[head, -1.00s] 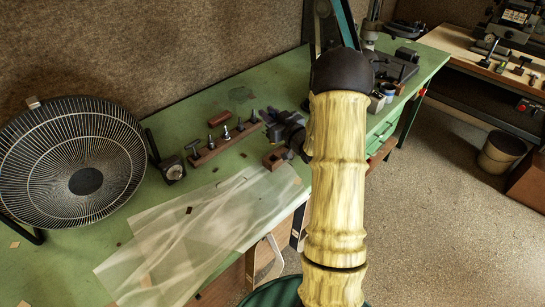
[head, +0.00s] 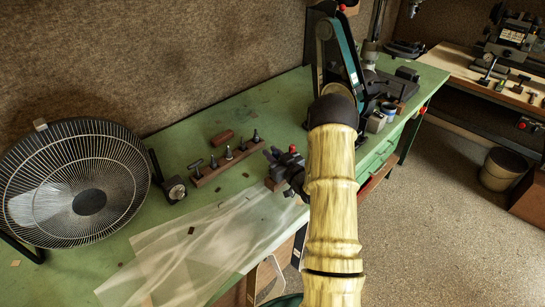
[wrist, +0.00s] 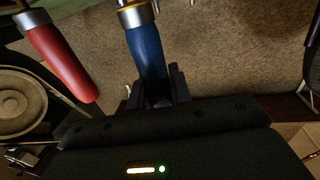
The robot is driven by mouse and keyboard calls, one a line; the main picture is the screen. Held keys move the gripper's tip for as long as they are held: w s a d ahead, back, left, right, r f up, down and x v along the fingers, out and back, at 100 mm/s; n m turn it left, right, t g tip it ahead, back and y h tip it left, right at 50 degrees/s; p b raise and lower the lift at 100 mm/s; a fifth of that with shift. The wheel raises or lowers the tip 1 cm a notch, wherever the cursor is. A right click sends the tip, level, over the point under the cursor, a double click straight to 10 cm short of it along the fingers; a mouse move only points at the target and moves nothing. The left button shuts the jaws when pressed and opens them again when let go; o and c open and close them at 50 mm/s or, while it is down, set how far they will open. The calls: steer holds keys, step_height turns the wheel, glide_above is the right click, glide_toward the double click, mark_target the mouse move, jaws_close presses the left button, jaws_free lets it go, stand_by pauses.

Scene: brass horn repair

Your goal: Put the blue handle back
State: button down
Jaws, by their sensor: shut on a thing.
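The blue handle (wrist: 150,55) is between the dark jaws of my gripper (wrist: 158,88) in the wrist view, with a metal ferrule at its upper end. The jaws are shut on it. A red handle (wrist: 60,62), also with a metal ferrule, lies to its left, apart from the jaws. In the head view my gripper (head: 280,168) is above the front edge of the green bench, right of a wooden rack (head: 215,172) of upright metal tools. The blue handle cannot be made out there. A small red tip (head: 292,148) shows by the gripper.
A round caged fan (head: 75,185) and a small dial box (head: 175,189) stand at the left. A translucent sheet (head: 200,245) covers the front of the bench. A belt sander (head: 338,60) stands behind my arm. A bin (head: 500,170) is on the floor at right.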

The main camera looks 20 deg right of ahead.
steer(key=shift+a+f, duration=0.25)
steer(key=shift+f, duration=0.55)
steer(key=shift+d, duration=0.1)
steer(key=shift+s+d+f, duration=0.15)
steer(key=shift+d+f, duration=0.05)
steer(key=c, duration=1.3)
jaws_free()
steer(key=shift+a+r, duration=0.1)
steer(key=shift+s, duration=0.1)
steer(key=s+b, duration=0.1)
steer(key=s, duration=0.3)
steer(key=s+d+b, duration=0.1)
steer(key=s, duration=0.2)
steer(key=s+d+b, duration=0.1)
steer(key=s, duration=0.3)
steer(key=shift+s+r+b, duration=0.1)
steer(key=shift+s+b, duration=0.2)
steer(key=shift+b, duration=0.1)
